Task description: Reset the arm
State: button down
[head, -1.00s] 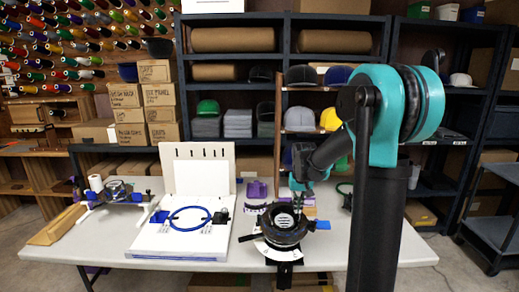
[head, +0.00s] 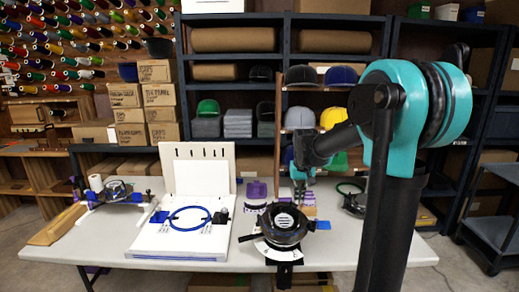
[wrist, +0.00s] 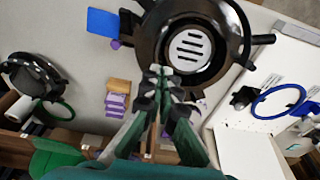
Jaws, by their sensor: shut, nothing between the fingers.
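My gripper (wrist: 162,72) is shut and empty. In the wrist view its fingertips appear at the near edge of the black round fixture (wrist: 190,50), which has a white slotted disc in its middle. In the head view my arm arches from the right, and my gripper (head: 301,190) hangs behind the black round fixture (head: 284,226), above the table. My forearm hides part of the shelves there. I cannot tell the exact gap between the fingertips and the fixture.
A white board with a blue hoop (head: 188,220) lies left of the fixture on the white table (head: 330,258). A hoop stand (head: 117,193) is at the far left. A purple block stack (wrist: 117,98) and another black hoop fixture (wrist: 35,78) are nearby. Shelves (head: 236,100) stand behind.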

jog(key=shift+s+r, duration=0.1)
jog(key=shift+r, duration=0.6)
jog(key=s+d+f+t, duration=0.1)
jog(key=s+f, duration=0.5)
jog(key=s, duration=0.7)
jog(key=s+d+f+t, duration=0.1)
jog(key=s+d+f, duration=0.2)
jog(key=s+f, duration=0.4)
jog(key=s, duration=0.5)
jog(key=shift+s, duration=0.35)
jog(key=shift+w, duration=0.1)
